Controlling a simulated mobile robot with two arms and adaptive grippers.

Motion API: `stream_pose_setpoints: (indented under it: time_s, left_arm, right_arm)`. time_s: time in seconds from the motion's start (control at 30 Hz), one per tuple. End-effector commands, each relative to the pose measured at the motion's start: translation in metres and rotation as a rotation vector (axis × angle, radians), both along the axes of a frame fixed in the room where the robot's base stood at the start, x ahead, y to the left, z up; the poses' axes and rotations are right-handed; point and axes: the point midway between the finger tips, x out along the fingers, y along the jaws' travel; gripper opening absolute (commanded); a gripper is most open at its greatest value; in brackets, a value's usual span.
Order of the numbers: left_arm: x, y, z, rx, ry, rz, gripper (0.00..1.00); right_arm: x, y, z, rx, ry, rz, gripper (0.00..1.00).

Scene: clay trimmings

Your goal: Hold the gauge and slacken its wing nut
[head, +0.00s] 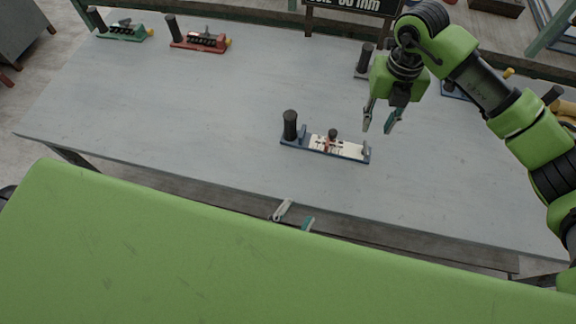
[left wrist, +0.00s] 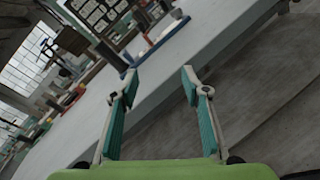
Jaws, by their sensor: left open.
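The gauge (head: 350,152) lies on the grey table in the middle of the head view. It has a blue base, a pale scale plate and an upright black handle (head: 290,125) at its left end. A small dark knob on a reddish slider near its middle looks like the wing nut (head: 332,134). My left gripper (head: 293,218) is open and empty at the table's front edge, nearer me than the gauge. In the left wrist view the gauge's blue base (left wrist: 166,42) shows beyond the open fingers (left wrist: 158,88). My right gripper (head: 381,118) is open, right of the gauge, apart from it.
A green gauge (head: 122,32) and a red gauge (head: 200,41) stand at the back left. Other gauges are partly hidden behind my right arm. A black sign (head: 350,5) stands at the back. The table (head: 180,120) is clear around the middle gauge.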

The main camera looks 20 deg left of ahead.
Motion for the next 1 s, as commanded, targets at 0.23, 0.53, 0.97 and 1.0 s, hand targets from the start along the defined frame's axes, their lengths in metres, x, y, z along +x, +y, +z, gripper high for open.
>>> stream_pose_setpoints:
  time_s: [0.23, 0.53, 0.97, 1.0]
  left_arm:
    - [0.076, 0.029, 0.050, -0.430, -0.063, 0.359, 0.42]
    - [0.100, 0.044, 0.061, -0.594, -0.076, 0.484, 0.42]
    - [0.173, 0.060, 0.061, -0.591, -0.077, 0.483, 0.42]
    - [0.181, 0.061, 0.061, -0.590, -0.076, 0.481, 0.42]
  right_arm:
    - [0.000, 0.000, 0.000, 0.000, 0.000, 0.000, 0.28]
    - [0.000, 0.000, 0.000, 0.000, 0.000, 0.000, 0.28]
    - [0.000, 0.000, 0.000, 0.000, 0.000, 0.000, 0.28]
    - [0.000, 0.000, 0.000, 0.000, 0.000, 0.000, 0.28]
